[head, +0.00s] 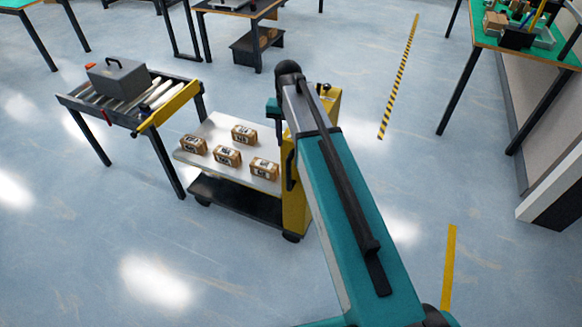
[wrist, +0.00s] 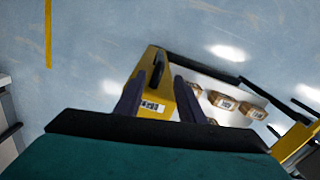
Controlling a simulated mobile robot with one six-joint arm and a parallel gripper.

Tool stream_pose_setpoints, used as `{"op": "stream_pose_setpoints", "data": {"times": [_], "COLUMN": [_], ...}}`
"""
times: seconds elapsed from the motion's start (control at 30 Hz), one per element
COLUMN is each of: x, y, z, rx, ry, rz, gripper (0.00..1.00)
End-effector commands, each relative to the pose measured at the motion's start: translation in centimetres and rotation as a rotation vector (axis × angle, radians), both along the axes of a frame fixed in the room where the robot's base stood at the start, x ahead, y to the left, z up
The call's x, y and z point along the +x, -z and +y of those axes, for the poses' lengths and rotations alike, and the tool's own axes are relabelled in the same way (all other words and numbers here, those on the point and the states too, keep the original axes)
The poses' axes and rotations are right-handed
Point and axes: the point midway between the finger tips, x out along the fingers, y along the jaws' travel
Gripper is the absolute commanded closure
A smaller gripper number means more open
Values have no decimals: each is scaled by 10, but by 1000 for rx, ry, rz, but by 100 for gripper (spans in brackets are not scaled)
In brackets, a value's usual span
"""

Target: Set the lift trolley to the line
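The lift trolley has a yellow end panel (head: 296,195), a pale top deck (head: 187,156) and a dark lower shelf (head: 237,199). Several small brown boxes (head: 227,156) sit on the deck. In the wrist view the yellow panel (wrist: 150,106) carries a dark handle (wrist: 157,68). My gripper (wrist: 160,77) has its two dark fingers spread apart on either side of the panel, near the handle. Nothing is visibly clamped; contact cannot be told. In the head view my arm hides part of the panel, and the fingers cannot be made out.
A roller conveyor (head: 168,105) with a grey case (head: 120,80) stands close left of the trolley. A black-and-yellow striped line (head: 399,75) and a plain yellow line (head: 449,265) lie on the floor to the right. A green-topped table (head: 549,52) stands far right. Floor between is clear.

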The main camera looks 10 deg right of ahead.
Motion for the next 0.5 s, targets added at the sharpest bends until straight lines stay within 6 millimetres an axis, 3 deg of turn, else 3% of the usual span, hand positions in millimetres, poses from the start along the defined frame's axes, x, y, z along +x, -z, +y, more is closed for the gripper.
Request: {"op": "stream_pose_setpoints", "data": {"times": [0.27, 0.5], "x": [0, 0], "y": [8, 29], "z": [0, -1], "rx": [0, 0], "ry": [0, 0], "rz": [0, 1], "gripper": [64, 64]}}
